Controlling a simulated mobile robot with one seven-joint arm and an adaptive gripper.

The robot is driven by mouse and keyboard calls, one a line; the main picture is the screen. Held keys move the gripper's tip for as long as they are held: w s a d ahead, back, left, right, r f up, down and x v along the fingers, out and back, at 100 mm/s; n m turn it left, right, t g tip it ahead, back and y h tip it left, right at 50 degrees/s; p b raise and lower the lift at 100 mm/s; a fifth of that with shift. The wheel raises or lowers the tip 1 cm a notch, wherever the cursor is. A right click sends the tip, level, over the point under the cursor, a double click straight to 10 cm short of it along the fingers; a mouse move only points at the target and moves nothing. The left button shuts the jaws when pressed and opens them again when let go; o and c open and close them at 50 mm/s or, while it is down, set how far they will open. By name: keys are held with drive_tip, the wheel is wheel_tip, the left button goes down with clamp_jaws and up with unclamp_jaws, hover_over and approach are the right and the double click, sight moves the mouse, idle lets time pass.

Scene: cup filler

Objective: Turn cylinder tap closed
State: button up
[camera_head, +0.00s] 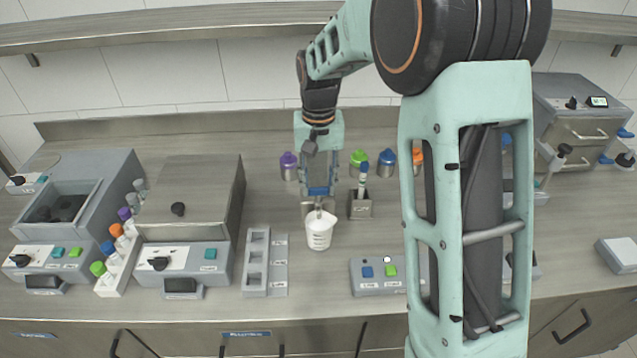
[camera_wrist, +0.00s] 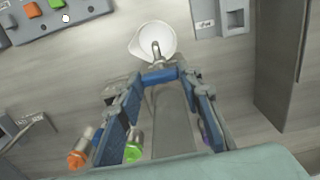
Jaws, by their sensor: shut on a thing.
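The blue tap handle (camera_wrist: 160,76) lies crosswise between my fingertips in the wrist view; in the head view it shows as a blue patch (camera_head: 319,190). My gripper (camera_head: 320,186) is shut on it from above, and its fingers also show in the wrist view (camera_wrist: 162,84). A metal spout (camera_wrist: 157,54) sticks out past the handle over the white beaker (camera_wrist: 140,40). The beaker (camera_head: 319,236) stands upright under the spout. The grey body behind the tap (camera_wrist: 173,125) shows between my fingers. My gripper hides most of the tap in the head view.
A grey slotted rack (camera_head: 256,262) stands left of the beaker. A button box (camera_head: 377,288) is at its front right. A small holder (camera_head: 360,208) with a blue-capped item and several coloured bottles stand close to my gripper. Boxy machines (camera_head: 185,205) fill the left.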

sight(319, 188)
drive_tip(key=o, duration=1.2)
drive_tip(key=shift+c, duration=0.2)
drive_tip(key=shift+r, duration=0.15)
wheel_tip(319, 188, up, 12)
drive_tip(key=shift+d, duration=0.1)
